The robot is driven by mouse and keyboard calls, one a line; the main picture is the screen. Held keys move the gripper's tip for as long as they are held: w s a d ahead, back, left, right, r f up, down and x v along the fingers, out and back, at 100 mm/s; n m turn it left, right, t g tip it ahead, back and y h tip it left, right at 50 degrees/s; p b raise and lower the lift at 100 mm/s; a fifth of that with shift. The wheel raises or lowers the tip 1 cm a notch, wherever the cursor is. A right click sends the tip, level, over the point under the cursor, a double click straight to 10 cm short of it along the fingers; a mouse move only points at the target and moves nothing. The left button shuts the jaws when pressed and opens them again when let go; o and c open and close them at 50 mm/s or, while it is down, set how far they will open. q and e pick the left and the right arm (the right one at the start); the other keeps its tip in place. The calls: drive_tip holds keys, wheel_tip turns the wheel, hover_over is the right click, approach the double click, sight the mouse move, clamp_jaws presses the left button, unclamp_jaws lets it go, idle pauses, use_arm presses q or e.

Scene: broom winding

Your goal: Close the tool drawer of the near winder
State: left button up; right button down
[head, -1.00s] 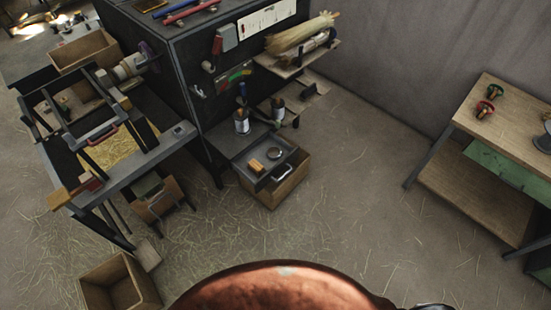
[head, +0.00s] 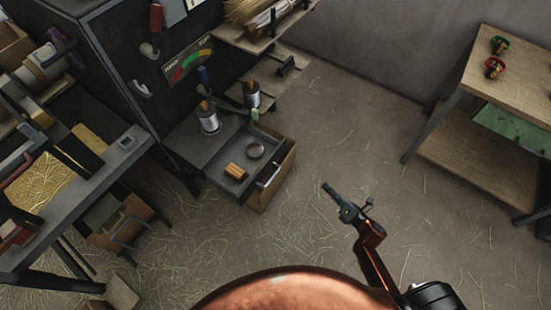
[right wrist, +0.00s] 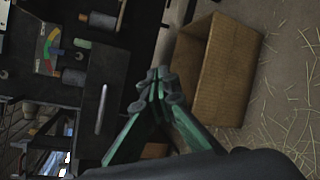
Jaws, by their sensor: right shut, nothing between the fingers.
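The tool drawer (head: 232,182) of the dark winder (head: 120,60) stands pulled out in the head view. It holds a tan block and a round tin, and a pale bar handle (head: 268,178) is on its front. The right wrist view shows a dark front with a long metal handle (right wrist: 101,108), left of the fingers. My right gripper (head: 326,187) is shut and empty, in front of the drawer, to its right and apart from it. Its closed green fingers (right wrist: 157,78) also show in the right wrist view. My left gripper is not in view.
A bench (head: 110,175) is at left, a wooden table (head: 510,65) at right.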

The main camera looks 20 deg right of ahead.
sight(273, 156)
drive_tip(key=w+a+r+n+y+b, duration=0.3)
drive_tip(key=a+r+n+y+b, duration=0.25)
drive_tip(key=a+r+n, duration=0.7)
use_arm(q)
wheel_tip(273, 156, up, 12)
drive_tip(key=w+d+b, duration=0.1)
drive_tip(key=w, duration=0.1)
use_arm(e)
drive_tip(key=w+a+n, duration=0.1)
drive_tip(key=w, duration=0.2)
drive_tip(key=w+a+f+n+b, duration=0.1)
drive_tip(key=w, duration=0.2)
drive_tip(key=w+a+f+n+y, duration=0.1)
drive_tip(key=w+a, duration=0.1)
drive_tip(key=w, duration=0.2)
drive_tip(key=shift+a+f+g+b, duration=0.1)
drive_tip(key=shift+g+b, duration=0.2)
drive_tip(key=shift+g, duration=0.1)
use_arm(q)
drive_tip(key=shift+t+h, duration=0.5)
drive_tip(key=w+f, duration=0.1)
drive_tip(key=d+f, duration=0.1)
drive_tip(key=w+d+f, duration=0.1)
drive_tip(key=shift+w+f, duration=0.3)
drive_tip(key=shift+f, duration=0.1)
use_arm(e)
drive_tip(key=shift+w+a, duration=0.25)
drive_tip(key=shift+w, duration=0.05)
